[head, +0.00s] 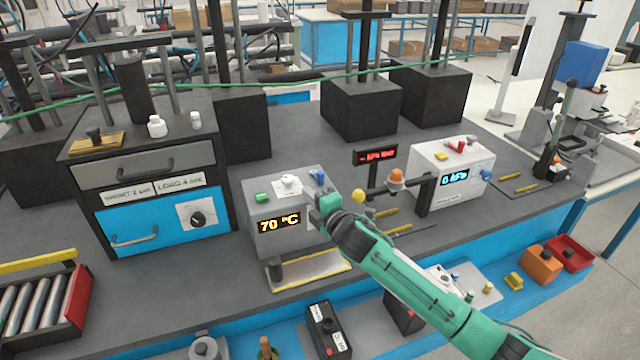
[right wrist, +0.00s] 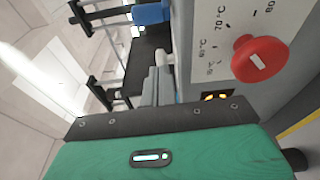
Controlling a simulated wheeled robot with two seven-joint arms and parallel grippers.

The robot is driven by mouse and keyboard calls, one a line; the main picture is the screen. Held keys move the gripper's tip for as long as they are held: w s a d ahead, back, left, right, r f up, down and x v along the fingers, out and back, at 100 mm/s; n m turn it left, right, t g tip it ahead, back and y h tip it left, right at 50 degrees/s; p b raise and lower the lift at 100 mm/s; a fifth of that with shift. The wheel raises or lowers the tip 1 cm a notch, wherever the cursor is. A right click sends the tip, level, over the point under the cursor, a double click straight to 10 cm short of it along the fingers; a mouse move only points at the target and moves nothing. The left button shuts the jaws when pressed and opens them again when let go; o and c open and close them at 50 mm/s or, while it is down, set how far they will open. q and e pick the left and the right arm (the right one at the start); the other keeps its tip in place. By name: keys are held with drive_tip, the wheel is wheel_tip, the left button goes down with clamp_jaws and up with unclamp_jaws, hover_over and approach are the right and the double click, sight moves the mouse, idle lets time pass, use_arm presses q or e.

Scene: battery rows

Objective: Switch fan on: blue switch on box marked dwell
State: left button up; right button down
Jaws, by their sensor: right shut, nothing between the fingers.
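A grey box (head: 262,236) with an orange "70 °C" display stands at the middle of the bench. On its top are a green switch (head: 262,197), a white knob (head: 288,183) and a blue switch (head: 318,176). A white box (head: 455,207) with a blue display stands further right, with a red switch (head: 467,142) on top and a blue part (head: 487,175) at its right side. I cannot read the word dwell on either. My right gripper (head: 322,203) is shut and empty at the grey box's right side, close below the blue switch; contact is unclear. My left gripper is not in view.
A red display (head: 376,155) and a post with an orange-topped lamp (head: 396,178) stand between the boxes. A drawer cabinet (head: 150,200) is at left, a roller tray (head: 45,305) at front left. The right wrist view shows a red knob (right wrist: 260,62) beside temperature marks.

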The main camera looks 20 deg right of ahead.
sight(323, 179)
drive_tip(key=shift+w+d+p, duration=0.35)
drive_tip(key=shift+w+d, duration=0.25)
drive_tip(key=shift+d, duration=0.25)
drive_tip(key=shift+w+d+p, duration=0.3)
drive_tip(key=shift+w+d, duration=0.3)
drive_tip(key=shift+d, duration=0.2)
drive_tip(key=shift+d+r, duration=0.1)
drive_tip(key=shift+d, duration=1.25)
drive_tip(key=shift+w+d+p, duration=0.15)
drive_tip(key=shift+d+p, duration=0.05)
drive_tip(key=shift+d, duration=0.4)
drive_tip(key=shift+w+d+p, duration=0.15)
drive_tip(key=shift+d, duration=0.45)
drive_tip(key=shift+a, duration=0.1)
